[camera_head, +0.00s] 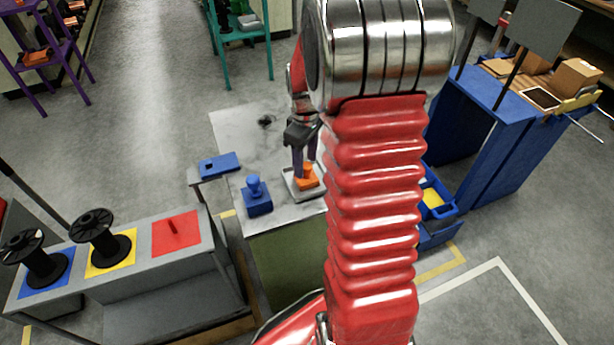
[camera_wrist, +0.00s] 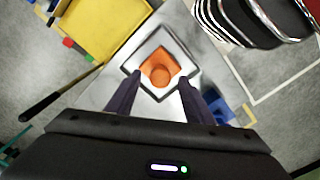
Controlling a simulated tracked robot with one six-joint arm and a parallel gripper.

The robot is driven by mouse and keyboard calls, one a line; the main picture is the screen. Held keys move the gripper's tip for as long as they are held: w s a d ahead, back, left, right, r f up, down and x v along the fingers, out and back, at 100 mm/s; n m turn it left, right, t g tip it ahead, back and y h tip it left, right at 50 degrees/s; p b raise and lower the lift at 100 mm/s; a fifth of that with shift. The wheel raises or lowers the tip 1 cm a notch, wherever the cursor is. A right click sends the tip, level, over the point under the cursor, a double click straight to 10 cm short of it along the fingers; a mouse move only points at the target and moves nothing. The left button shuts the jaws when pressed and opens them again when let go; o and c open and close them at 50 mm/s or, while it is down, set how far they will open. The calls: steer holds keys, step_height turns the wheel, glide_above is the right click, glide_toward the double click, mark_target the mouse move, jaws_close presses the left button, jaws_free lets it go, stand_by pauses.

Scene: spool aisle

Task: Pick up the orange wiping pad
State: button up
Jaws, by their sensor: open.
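The orange wiping pad (camera_head: 308,178) sits in a shallow pale square tray (camera_head: 291,184) on the grey worktop, partly hidden by my gripper. In the wrist view, the orange wiping pad (camera_wrist: 149,53) shows a round knob on top and lies inside the tray's dark-lined rim (camera_wrist: 181,41). My gripper (camera_head: 304,167) points down at the pad from above. In the wrist view, the fingertips of my gripper (camera_wrist: 160,77) are apart, one toward each side of the knob, with nothing held. I cannot tell whether they touch the pad.
A blue knobbed block (camera_head: 257,198) stands on the worktop left of the tray. A blue plate (camera_head: 220,165) is at the worktop's left edge. A grey bench (camera_head: 130,262) with black spools is at left. Blue bins (camera_head: 438,200) and a blue table (camera_head: 490,95) stand at right.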

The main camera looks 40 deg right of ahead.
mark_target(306, 164)
step_height(306, 164, down, 2)
stand_by(0.6)
steer(key=c, duration=1.1)
steer(key=shift+r, duration=0.1)
steer(key=shift+c, duration=0.2)
step_height(306, 164, up, 10)
steer(key=shift+f, duration=0.1)
